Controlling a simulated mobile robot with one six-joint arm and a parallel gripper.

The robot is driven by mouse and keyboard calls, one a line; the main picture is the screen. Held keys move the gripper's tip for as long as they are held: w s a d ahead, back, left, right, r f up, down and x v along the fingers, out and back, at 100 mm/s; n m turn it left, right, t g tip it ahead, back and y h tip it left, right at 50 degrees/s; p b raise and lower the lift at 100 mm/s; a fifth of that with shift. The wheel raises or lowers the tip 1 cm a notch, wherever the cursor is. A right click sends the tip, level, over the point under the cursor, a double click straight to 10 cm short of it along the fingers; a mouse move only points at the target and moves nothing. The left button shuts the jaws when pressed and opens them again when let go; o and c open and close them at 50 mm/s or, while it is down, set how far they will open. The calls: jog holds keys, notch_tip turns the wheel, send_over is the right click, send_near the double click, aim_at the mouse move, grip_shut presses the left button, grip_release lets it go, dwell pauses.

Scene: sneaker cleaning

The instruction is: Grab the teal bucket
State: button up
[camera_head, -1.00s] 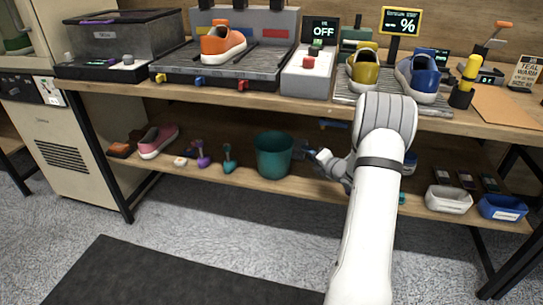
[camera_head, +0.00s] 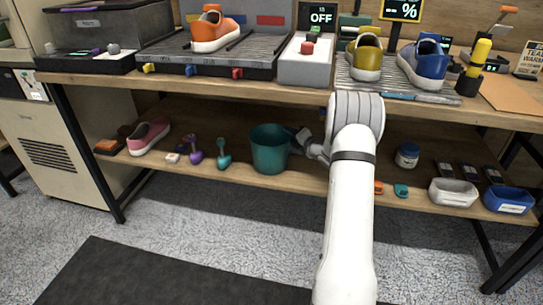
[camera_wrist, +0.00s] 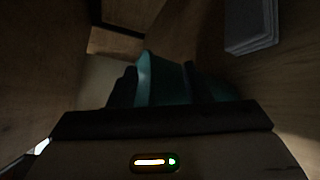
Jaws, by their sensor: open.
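The teal bucket (camera_head: 270,149) stands upright on the lower shelf, left of my arm. My gripper (camera_head: 295,139) is open at the bucket's right side, near its rim. In the wrist view, part of the teal bucket (camera_wrist: 165,82) shows between the dark fingers of my gripper (camera_wrist: 160,88). That view is dark, and I cannot tell whether the fingers touch the bucket.
A teal brush (camera_head: 223,157), a purple brush (camera_head: 195,152) and a pink shoe (camera_head: 150,136) lie left of the bucket. A blue jar (camera_head: 407,156), a white bin (camera_head: 453,193) and a blue bin (camera_head: 508,201) are to the right. The upper shelf (camera_head: 250,88) hangs above.

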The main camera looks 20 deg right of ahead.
jog(key=shift+c, duration=0.6)
grip_shut()
dwell(0.8)
